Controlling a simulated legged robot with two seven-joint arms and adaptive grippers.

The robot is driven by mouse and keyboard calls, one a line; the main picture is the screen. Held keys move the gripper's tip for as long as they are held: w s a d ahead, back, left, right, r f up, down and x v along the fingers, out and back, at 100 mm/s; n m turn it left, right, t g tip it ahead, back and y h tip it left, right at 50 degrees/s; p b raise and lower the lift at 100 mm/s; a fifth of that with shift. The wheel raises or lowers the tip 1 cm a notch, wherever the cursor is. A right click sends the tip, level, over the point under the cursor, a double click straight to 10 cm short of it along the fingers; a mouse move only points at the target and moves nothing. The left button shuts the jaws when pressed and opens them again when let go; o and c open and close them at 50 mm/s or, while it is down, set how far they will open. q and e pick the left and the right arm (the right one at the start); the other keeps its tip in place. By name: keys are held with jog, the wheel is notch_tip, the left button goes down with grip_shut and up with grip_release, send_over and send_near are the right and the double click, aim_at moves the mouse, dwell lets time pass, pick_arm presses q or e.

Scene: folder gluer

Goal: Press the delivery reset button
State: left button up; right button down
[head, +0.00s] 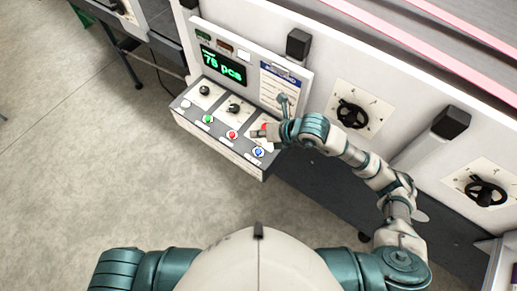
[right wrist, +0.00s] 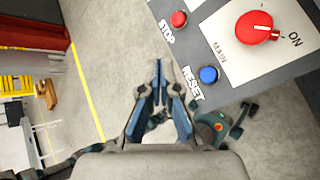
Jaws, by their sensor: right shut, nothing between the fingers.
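The delivery control panel (head: 225,135) is a sloped grey box with a row of round buttons along its front edge. The blue button (head: 258,152) is at the right end of that row; in the right wrist view the blue button (right wrist: 208,75) has the label RESET beside it. My right gripper (head: 254,133) is over the right part of the panel, just above the blue button in the picture. In the right wrist view the fingers of my right gripper (right wrist: 158,66) are shut and empty, left of the blue button and apart from it. My left gripper is out of view.
A red STOP button (right wrist: 178,19) and a red MAIN knob (right wrist: 256,27) are near the blue button. A green button (head: 208,118) is farther left. The display (head: 222,67) reads 75 pcs. A black handwheel (head: 351,114) is to the right. Open floor (head: 90,150) lies left.

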aim_at(260, 151)
jog(key=shift+w+d+f+t+h, duration=0.1)
jog(key=shift+w+d+t+h, duration=0.25)
jog(key=shift+d, duration=0.2)
jog(key=shift+f, duration=0.2)
notch_tip(260, 151, down, 8)
jog(key=b, duration=0.5)
jog(key=shift+f+b, duration=0.25)
jog(key=shift+b, duration=0.1)
dwell(0.9)
jog(key=shift+f+b, duration=0.35)
jog(key=shift+b, duration=0.05)
